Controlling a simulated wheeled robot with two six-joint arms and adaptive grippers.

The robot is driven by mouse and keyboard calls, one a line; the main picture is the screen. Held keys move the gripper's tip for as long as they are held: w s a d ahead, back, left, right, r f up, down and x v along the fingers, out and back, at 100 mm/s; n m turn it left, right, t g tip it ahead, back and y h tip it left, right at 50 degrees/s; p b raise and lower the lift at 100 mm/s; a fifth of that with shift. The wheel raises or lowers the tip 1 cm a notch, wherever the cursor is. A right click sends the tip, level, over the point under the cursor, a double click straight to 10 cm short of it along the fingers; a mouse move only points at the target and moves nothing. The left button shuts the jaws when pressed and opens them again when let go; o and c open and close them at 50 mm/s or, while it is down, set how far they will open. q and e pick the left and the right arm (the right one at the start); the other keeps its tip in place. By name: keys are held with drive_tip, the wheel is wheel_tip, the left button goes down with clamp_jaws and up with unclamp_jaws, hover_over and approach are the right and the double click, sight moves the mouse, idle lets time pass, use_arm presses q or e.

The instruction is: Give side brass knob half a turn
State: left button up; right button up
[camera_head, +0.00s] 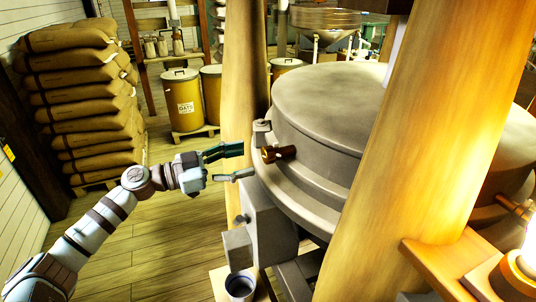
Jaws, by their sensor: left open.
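The side brass knob (278,154) sticks out from the left side of a large round grey millstone casing (335,110). It looks dark brown-gold and lies roughly level. My left gripper (232,163) reaches in from the left, its two fingers spread apart, one above the other. It is empty, and its fingertips point at the knob with a small gap between. My right gripper is not in view. A second brass fitting (515,208) shows on the casing at the right edge, behind the post.
Wooden posts (425,150) (243,75) stand in front of and behind the casing. A grey box (268,225) and a cup (240,287) sit below the knob. Stacked sacks (80,100) and yellow drums (182,100) stand at the back left. The floor at left is clear.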

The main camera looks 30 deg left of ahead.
sight(264, 155)
use_arm(q)
drive_tip(key=p+x, duration=0.1)
drive_tip(key=x, duration=0.6)
drive_tip(key=shift+w+d, duration=0.15)
drive_tip(key=shift+w, duration=0.05)
drive_tip(key=c, duration=1.2)
drive_tip(key=shift+m, duration=0.3)
